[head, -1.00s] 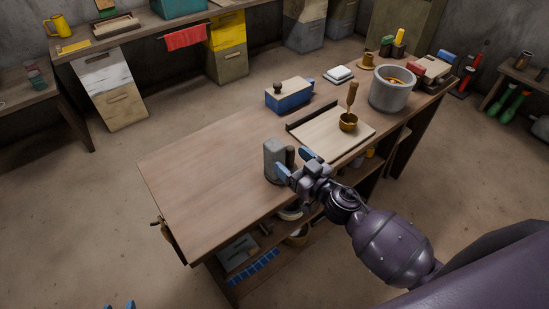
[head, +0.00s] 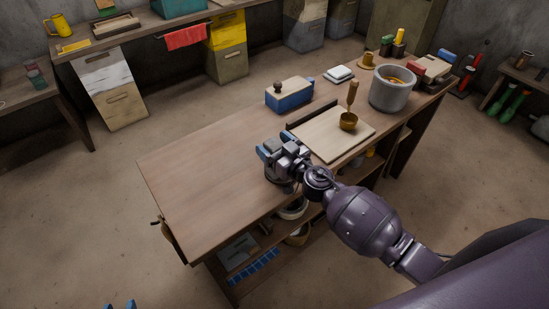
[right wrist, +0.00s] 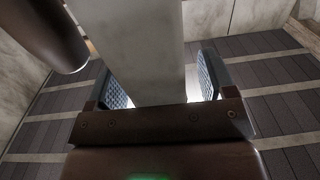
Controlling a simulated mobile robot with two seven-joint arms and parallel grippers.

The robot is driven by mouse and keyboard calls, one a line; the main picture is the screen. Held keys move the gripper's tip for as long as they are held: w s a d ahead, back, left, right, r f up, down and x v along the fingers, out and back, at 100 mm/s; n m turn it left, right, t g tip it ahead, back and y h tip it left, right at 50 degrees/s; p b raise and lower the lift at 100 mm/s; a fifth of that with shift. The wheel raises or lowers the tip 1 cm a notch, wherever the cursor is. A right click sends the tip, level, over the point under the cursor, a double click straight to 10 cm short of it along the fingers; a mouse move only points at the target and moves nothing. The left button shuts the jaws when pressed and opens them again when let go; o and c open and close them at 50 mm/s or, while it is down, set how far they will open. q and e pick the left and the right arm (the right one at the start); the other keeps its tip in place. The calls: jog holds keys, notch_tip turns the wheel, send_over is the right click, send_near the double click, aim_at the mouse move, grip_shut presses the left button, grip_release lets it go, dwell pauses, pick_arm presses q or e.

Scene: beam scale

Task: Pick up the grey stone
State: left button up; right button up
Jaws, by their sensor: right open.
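A tall, flat-sided grey block, which looks like the grey stone (right wrist: 145,50), stands upright between the two blue-padded fingers of my right gripper (right wrist: 160,85) in the right wrist view. A gap shows on the right side of the block, and the fingers are open around it. In the head view my right gripper (head: 273,150) is at the near edge of the workbench and hides most of the block. Only two blue fingertips of my left gripper (head: 120,304) show at the bottom edge.
A dark cylinder (right wrist: 42,32) stands close by on the left in the right wrist view. The bench's left part is clear.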

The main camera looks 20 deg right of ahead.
grip_shut()
jog(key=shift+r, duration=0.15)
dwell(0.4)
